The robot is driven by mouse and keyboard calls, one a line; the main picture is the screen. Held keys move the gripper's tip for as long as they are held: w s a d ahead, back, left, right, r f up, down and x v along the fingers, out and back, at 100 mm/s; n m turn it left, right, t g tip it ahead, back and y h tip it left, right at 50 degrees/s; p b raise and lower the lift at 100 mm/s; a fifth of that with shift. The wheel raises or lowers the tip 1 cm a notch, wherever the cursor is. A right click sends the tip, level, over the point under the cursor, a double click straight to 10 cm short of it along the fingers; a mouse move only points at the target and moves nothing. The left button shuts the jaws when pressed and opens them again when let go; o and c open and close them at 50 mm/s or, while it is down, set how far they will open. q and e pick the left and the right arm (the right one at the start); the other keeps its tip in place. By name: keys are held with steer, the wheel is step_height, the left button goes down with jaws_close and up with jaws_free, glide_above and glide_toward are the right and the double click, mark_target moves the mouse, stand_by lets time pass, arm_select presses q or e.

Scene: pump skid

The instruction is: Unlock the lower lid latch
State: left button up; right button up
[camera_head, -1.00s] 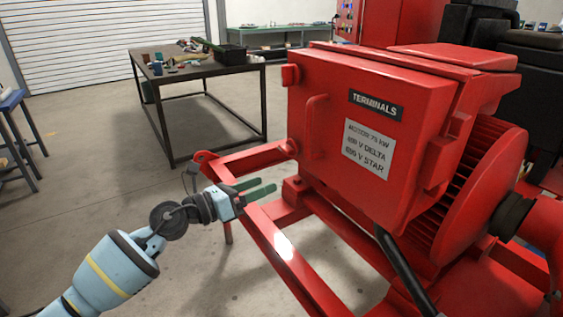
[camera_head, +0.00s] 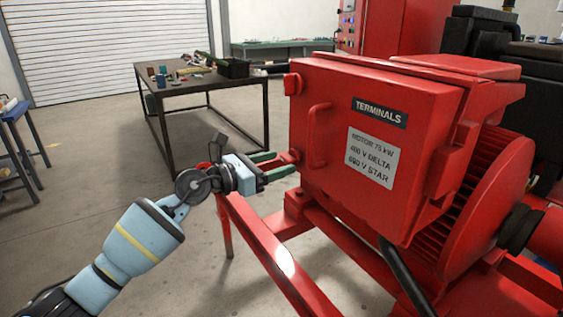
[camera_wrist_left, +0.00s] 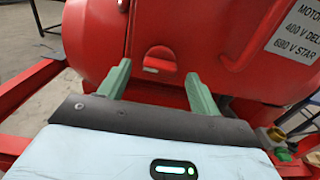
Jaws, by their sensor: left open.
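The red terminal box (camera_head: 375,95) has a lid with a handle (camera_head: 318,135) and two latches on its left edge. The lower lid latch (camera_head: 289,156) is a small red piece, partly hidden by my left gripper (camera_head: 285,163). In the left wrist view the latch (camera_wrist_left: 158,61) is a rounded red tab with a pale lower edge, between and just beyond the green fingertips (camera_wrist_left: 158,70). My left gripper is open, with nothing held. I cannot tell whether a finger touches the latch. My right gripper is not in view.
The upper latch (camera_head: 293,84) sits near the lid's top left corner. The red skid frame (camera_head: 270,255) runs below my left gripper. A dark workbench (camera_head: 195,85) with small items stands behind.

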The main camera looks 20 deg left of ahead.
arm_select(q)
steer(key=shift+x, duration=1)
steer(key=c, duration=1)
